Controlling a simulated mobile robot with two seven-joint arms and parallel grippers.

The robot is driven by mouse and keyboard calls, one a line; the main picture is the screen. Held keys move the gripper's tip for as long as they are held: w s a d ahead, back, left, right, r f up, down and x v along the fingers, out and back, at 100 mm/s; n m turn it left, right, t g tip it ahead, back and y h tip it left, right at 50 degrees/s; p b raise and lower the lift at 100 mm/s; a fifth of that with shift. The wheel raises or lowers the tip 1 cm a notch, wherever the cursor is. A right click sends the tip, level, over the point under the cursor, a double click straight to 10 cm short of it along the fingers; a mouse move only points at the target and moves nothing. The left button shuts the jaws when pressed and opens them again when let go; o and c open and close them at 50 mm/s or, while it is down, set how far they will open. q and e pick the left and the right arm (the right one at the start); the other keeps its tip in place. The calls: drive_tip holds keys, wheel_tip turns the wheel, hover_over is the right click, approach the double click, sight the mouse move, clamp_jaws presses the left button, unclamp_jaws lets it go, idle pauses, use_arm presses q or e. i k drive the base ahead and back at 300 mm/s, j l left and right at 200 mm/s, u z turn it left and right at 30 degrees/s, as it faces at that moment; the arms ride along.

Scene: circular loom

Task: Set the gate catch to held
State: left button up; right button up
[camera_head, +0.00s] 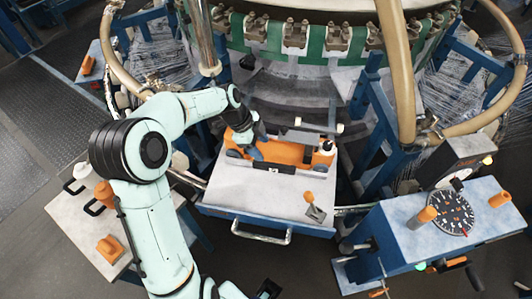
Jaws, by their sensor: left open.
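My left arm reaches in over the light grey table (250,198) in the middle. My left gripper (254,146) is open and points down at the left part of an orange gate-like piece (288,152) along the table's back. The gripper hides part of it, and I cannot tell whether they touch. A small lever with an orange knob (308,197) stands on a grey plate (316,214) at the table's front right, apart from the gripper. No label shows which part is the gate catch, and its setting cannot be read. My right gripper is not clearly in view.
The loom's green ring (262,38) stands behind the table. A console with a black dial (448,213) stands at the right. A side table with an orange block (109,247) is at the left. Thick tan hoses curve on both sides.

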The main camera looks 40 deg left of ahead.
sight(308, 196)
drive_tip(key=k, duration=1)
